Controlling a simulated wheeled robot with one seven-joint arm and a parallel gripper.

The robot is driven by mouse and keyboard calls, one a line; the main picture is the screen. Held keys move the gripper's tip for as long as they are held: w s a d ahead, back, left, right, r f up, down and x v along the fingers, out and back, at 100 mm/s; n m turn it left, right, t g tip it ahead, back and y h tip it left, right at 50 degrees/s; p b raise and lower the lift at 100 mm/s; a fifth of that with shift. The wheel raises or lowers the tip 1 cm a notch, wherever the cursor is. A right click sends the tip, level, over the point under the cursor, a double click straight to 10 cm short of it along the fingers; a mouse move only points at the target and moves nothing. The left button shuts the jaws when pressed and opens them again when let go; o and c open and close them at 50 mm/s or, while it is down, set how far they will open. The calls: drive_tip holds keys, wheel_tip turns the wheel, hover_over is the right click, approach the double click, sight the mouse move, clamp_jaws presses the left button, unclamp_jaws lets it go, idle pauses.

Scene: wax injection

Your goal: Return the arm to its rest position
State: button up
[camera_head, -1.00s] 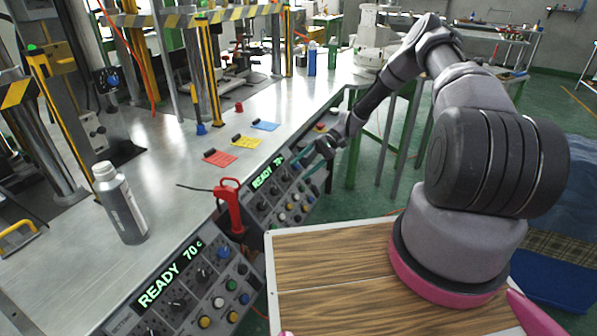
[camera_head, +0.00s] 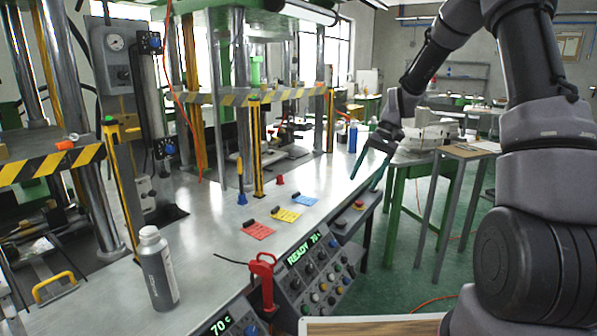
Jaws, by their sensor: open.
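My gripper (camera_head: 374,165) is at the end of my arm, right of the middle of the picture. Its two teal-edged fingers point down and stand apart, with nothing seen between them. It hangs in the air beyond the control panels, by the right edge of the metal bench, and touches nothing that I can see. My arm comes down to it from the upper right, with the upper links cut off by the top of the picture.
The metal bench (camera_head: 215,232) bears a grey bottle (camera_head: 159,270), red (camera_head: 258,231), yellow (camera_head: 286,215) and blue (camera_head: 306,202) tags. A red-handled tool (camera_head: 264,278) stands beside the control panel (camera_head: 318,275). A green-legged table (camera_head: 440,165) is behind my gripper. Green floor lies open on the right.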

drive_tip(key=s+d+r+m+t+h, duration=0.1)
drive_tip(key=s+r+t, duration=0.1)
drive_tip(key=s+r, duration=0.5)
drive_tip(key=s+d+r+m+t+h, duration=0.1)
drive_tip(key=s+d+r+t+h, duration=0.3)
drive_tip(key=r, duration=0.6)
drive_tip(key=s+r+m+t+y, duration=0.1)
drive_tip(key=s+r, duration=0.4)
drive_tip(key=s, duration=0.8)
drive_tip(key=shift+s+d+r+t+y, duration=0.2)
drive_tip(key=shift+s+t+y, duration=0.25)
drive_tip(key=shift+t, duration=0.65)
drive_tip(key=shift+w+a, duration=0.15)
